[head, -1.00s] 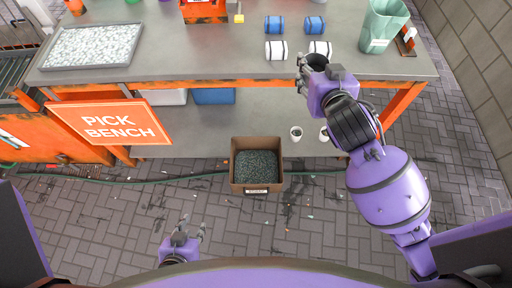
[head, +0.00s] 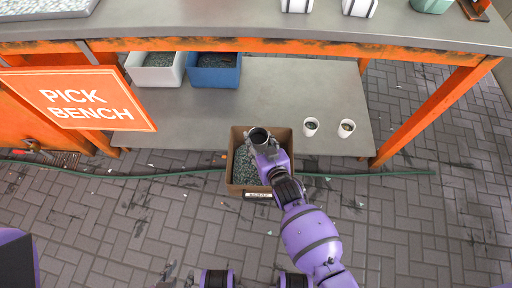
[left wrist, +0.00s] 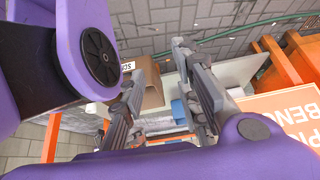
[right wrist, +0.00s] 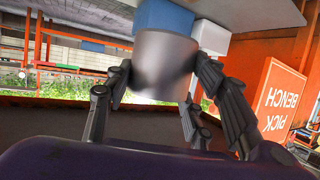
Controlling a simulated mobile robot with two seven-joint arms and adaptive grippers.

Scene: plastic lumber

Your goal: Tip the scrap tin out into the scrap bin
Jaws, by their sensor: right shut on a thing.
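The scrap tin (head: 259,136) is a small grey metal cup with a dark round mouth. My right gripper (head: 263,147) is shut on it and holds it above the scrap bin. The mouth faces up toward the head camera; its contents are too dark to tell. The tin fills the space between the fingers in the right wrist view (right wrist: 162,62). The scrap bin (head: 236,187) is an open brown cardboard box with a label, on the floor, holding grey-green scrap; my right arm hides part of it. My left gripper (left wrist: 160,65) is open and empty in the left wrist view.
The pick bench (head: 250,31) stands behind the bin. A green hose (head: 120,177) crosses the floor.

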